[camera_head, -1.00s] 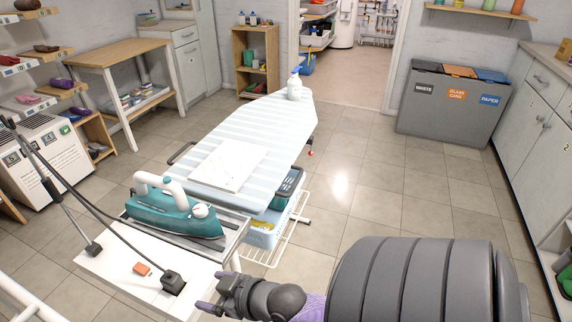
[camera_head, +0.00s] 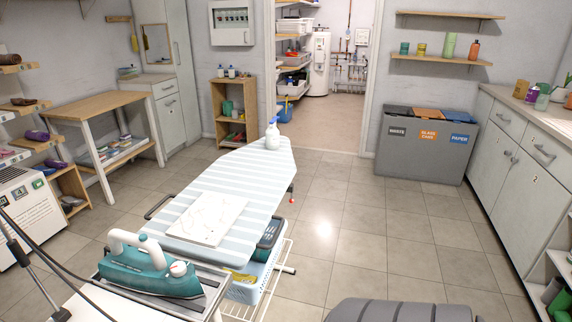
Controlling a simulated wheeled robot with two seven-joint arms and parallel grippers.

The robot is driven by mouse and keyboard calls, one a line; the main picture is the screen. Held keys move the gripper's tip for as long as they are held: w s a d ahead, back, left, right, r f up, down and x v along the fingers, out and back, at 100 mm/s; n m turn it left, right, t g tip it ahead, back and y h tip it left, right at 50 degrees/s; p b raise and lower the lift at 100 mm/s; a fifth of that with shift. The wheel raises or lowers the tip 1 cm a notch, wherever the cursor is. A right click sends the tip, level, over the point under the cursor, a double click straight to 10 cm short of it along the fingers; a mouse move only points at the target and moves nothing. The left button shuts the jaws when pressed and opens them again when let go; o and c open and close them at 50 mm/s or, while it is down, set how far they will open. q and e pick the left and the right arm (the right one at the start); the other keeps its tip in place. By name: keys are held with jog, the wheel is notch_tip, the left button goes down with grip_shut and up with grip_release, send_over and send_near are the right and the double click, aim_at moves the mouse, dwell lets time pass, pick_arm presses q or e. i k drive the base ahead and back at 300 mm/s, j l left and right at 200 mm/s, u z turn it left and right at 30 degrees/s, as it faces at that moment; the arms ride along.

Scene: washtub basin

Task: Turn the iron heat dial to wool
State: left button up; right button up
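A teal and white iron (camera_head: 150,268) rests on the metal rest at the near end of the ironing board (camera_head: 248,163). A round white knob (camera_head: 178,268) shows at the iron's right end; it may be the heat dial, but its markings are too small to read. A white folded cloth or slab (camera_head: 206,218) lies on the striped board. Neither of my grippers is in view.
A white spray bottle (camera_head: 272,135) stands at the board's far end. A wire rack (camera_head: 265,285) with baskets sits under the board. Grey sorting bins (camera_head: 424,152) stand at the back right.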

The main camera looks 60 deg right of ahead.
aim_at(178, 269)
jog(key=z, duration=1.25)
